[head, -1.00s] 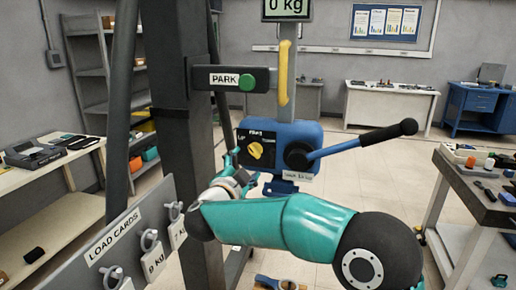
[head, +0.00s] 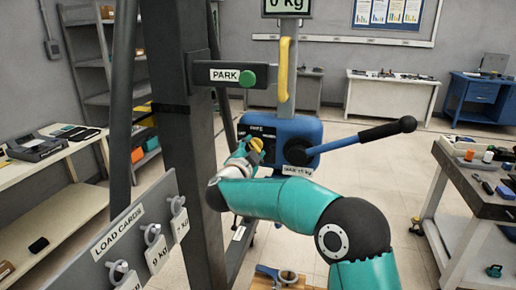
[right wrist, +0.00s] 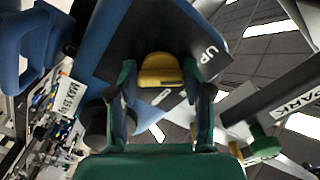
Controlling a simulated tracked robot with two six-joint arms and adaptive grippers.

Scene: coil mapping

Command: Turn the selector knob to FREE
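The yellow selector knob (head: 256,145) sits on the dark front plate of the blue hoist unit (head: 299,130). In the head view my right gripper (head: 243,153) is at the knob and hides part of the plate. In the right wrist view the knob (right wrist: 160,71) lies between the two fingertips of my right gripper (right wrist: 160,80). The fingers are spread, one on each side; I cannot tell whether they touch it. The word UP shows on the plate beside it; no FREE marking is readable. My left gripper is not in view.
A black-handled lever (head: 385,131) sticks out right of the unit. A green PARK knob (head: 247,77) and a yellow handle (head: 284,66) are above. The load cards board (head: 125,235) is at lower left, and a tool table (head: 490,195) at right.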

